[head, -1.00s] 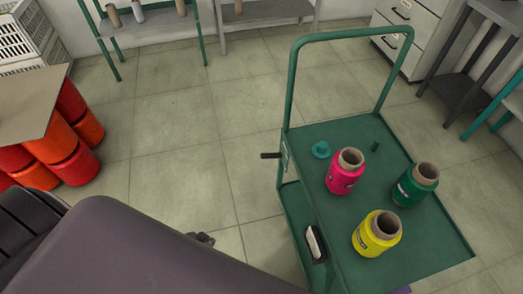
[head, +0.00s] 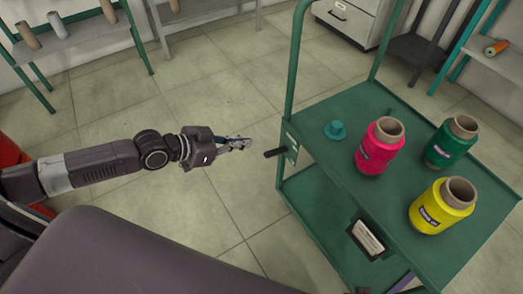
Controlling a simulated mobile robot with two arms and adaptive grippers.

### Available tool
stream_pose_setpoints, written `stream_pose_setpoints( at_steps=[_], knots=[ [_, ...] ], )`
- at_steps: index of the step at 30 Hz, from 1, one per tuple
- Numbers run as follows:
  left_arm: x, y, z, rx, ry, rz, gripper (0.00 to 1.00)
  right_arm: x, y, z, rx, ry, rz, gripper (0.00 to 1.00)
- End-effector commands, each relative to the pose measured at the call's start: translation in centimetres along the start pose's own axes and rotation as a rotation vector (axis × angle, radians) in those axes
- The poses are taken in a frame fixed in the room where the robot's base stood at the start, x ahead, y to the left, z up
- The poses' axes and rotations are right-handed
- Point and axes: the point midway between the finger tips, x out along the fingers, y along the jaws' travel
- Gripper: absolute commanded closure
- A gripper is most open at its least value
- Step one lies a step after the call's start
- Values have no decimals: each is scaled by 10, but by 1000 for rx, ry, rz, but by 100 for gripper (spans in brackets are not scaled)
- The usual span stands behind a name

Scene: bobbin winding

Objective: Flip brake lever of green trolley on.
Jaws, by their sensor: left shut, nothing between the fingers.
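The green trolley (head: 375,115) stands at the right. Its brake lever (head: 274,153) is a short dark handle that sticks out to the left from a small plate (head: 291,149) on the trolley's left side. My left gripper (head: 247,143) is shut and empty. Its fingertips point right, a little left of the lever's end, and appear apart from it. My right gripper is not in view.
A shelf with bobbins (head: 70,48) stands at the back left. The floor (head: 215,90) between is clear.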

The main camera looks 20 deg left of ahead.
Motion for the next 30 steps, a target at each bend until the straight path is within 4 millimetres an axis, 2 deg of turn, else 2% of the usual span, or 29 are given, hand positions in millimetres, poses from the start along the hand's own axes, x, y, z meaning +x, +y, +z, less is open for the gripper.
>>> stream_pose_setpoints(
  at_steps=[11,16,20,30],
  knots=[
    [-1,3,-2,0,1,7,100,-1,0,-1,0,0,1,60],
    [9,2,-2,-2,5,6,100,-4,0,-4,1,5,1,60],
    [29,3,-3,-1,7,7,100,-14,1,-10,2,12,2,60],
    [100,4,-2,-2,5,8,100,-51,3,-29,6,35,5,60]
  ],
)
